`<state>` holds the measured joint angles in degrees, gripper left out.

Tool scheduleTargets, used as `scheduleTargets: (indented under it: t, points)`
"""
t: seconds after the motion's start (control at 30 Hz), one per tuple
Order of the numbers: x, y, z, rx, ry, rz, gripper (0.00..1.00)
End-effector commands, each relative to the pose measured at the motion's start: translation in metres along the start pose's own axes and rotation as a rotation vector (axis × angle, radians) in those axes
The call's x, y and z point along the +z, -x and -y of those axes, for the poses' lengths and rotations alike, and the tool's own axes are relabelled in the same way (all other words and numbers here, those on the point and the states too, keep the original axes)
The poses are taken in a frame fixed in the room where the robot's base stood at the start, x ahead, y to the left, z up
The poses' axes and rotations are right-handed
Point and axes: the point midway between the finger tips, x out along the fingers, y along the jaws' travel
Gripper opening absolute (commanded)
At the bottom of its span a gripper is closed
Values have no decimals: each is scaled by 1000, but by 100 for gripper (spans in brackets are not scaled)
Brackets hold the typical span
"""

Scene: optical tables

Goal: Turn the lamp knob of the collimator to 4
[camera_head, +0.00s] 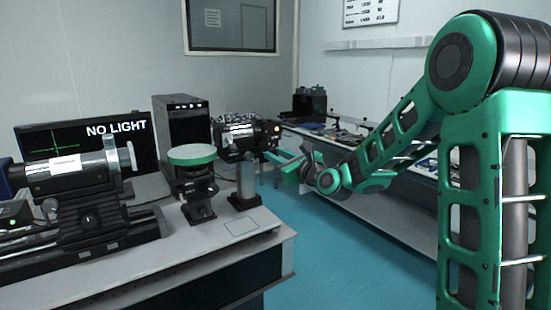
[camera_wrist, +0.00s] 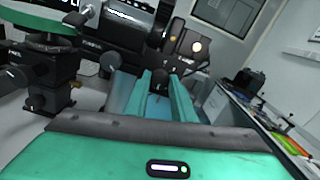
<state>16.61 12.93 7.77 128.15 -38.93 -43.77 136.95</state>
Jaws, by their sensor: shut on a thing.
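The black collimator (camera_head: 238,137) stands on a grey post (camera_head: 246,180) at the right end of the near table; its dark body also shows in the wrist view (camera_wrist: 140,45). My gripper (camera_head: 272,156) reaches its right end from the right. In the wrist view, the two green fingers of my gripper (camera_wrist: 160,85) are shut on a small dark knob (camera_wrist: 160,92) low on the collimator's lamp end. The knob's scale marks and setting cannot be read. A pale yellow round spot (camera_wrist: 196,47) shows on the lamp housing. The monitor (camera_head: 90,145) reads "NO LIGHT" beside a green cross.
A round platform with a green rim (camera_head: 192,155) stands left of the post. A side bench (camera_head: 390,190) with small items runs along the right. Blue floor (camera_head: 325,250) lies open between.

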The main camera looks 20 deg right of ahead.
Motion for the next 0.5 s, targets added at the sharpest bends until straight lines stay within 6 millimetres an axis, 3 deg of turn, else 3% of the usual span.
scheduleTargets:
  t: [0.03,0.47,0.5]
  points:
    - [-7,2,2,-4,-6,-14,1]
    - [-7,1,2,-3,-15,-14,1]
    - [-7,1,2,-3,-15,-14,28]
